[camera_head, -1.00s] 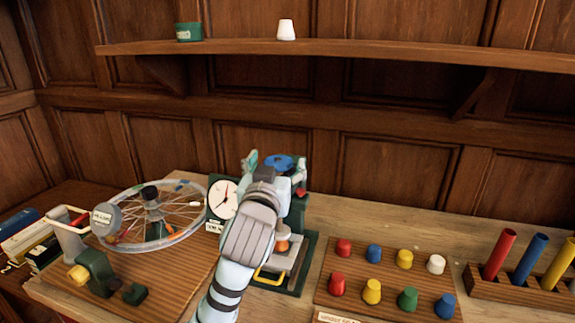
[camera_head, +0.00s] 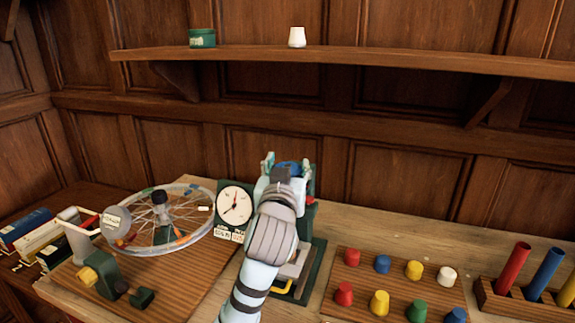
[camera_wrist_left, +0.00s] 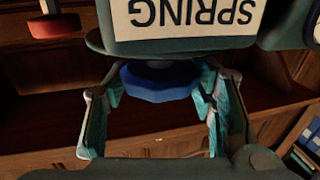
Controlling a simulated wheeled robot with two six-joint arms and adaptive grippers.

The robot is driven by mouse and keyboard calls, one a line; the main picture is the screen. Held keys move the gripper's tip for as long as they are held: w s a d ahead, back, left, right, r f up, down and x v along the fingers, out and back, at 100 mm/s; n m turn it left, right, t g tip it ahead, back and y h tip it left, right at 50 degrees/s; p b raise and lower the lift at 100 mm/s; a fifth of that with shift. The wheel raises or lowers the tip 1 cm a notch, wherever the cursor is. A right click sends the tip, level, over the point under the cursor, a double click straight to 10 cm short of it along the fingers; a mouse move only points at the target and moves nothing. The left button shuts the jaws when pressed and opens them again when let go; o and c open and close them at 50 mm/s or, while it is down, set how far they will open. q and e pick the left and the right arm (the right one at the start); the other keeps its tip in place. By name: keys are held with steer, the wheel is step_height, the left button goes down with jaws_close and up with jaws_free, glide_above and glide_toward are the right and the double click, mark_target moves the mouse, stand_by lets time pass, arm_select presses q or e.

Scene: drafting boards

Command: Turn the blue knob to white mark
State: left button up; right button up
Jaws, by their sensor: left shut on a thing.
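The blue knob (camera_head: 288,165) is on a dark green apparatus with a round white dial (camera_head: 235,205), and my arm partly covers it. My left gripper (camera_head: 287,171) is at the knob, one finger on each side, shut on it. In the left wrist view the faceted blue knob (camera_wrist_left: 158,84) sits between the teal finger pads, under a white label (camera_wrist_left: 190,14) reading "SPRING" upside down. I cannot make out a white mark for the knob. My right gripper is not in view.
A spoked wheel (camera_head: 146,222) stands on the board to the left. A peg board (camera_head: 435,299) with several coloured knobs and a rack (camera_head: 505,300) of coloured tubes are to the right. A shelf (camera_head: 350,60) with a green tin and white cup runs above.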

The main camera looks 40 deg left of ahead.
arm_select(q)
steer(key=shift+y, duration=0.4)
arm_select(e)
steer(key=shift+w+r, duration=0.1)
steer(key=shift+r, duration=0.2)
arm_select(q)
steer(key=o, duration=1.1)
steer(key=shift+w, duration=0.1)
steer(key=shift+o, duration=0.2)
step_height(320, 180, up, 10)
steer(key=shift+a, duration=0.1)
